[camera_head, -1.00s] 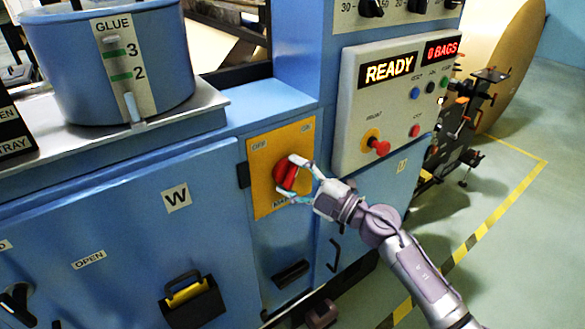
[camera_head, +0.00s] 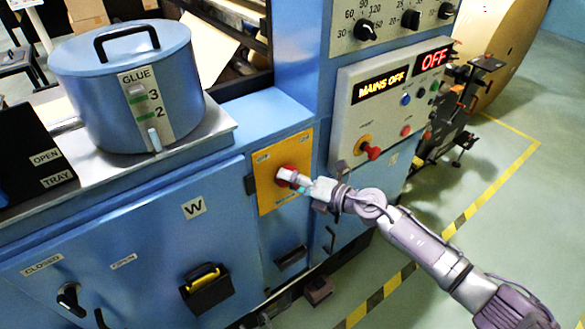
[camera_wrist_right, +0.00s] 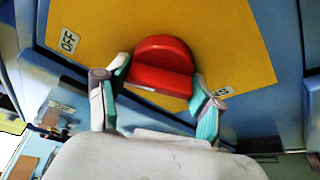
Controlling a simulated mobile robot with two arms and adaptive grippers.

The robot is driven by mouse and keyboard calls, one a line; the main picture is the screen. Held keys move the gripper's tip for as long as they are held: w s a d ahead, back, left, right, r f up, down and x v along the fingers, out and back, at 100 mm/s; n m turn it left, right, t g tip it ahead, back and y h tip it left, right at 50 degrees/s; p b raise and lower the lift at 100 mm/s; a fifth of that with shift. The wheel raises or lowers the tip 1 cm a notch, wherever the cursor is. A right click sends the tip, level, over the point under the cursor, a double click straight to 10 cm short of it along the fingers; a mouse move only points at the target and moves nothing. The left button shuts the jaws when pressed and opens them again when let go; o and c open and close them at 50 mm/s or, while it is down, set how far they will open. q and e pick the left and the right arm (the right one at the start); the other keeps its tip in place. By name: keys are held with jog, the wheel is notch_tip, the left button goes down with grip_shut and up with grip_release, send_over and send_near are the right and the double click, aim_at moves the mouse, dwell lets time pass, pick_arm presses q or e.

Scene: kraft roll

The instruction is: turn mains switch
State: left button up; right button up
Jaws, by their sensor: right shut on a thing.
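The mains switch is a red rotary knob (camera_head: 292,175) on a yellow plate (camera_head: 268,198) on the blue machine front. My right gripper (camera_head: 297,180) is shut on the knob and covers part of it. In the right wrist view the knob (camera_wrist_right: 162,66) sits between the two fingers of my right gripper (camera_wrist_right: 155,95), with an OFF label (camera_wrist_right: 69,40) at the upper left of the plate. The display (camera_head: 380,85) on the panel reads MAINS OFF, and the one beside it (camera_head: 434,59) reads OFF. My left gripper is not in view.
A grey panel with a red mushroom button (camera_head: 371,151) is just right of the switch. A blue glue pot (camera_head: 90,75) stands at the left. A black-and-yellow handle box (camera_head: 207,288) is on the lower door. Open floor (camera_head: 505,235) lies at the right.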

jog(key=n+h+p, duration=0.1)
jog(key=p, duration=0.2)
jog(key=shift+s+r+n, duration=0.1)
jog(key=shift+r+n, duration=0.05)
jog(key=shift+n, duration=0.25)
jog(key=shift+f+n+p, duration=0.2)
jog(key=shift+n+p, duration=0.1)
jog(key=shift+p, duration=0.5)
jog(key=o, duration=1.1)
jog(key=shift+o, duration=0.2)
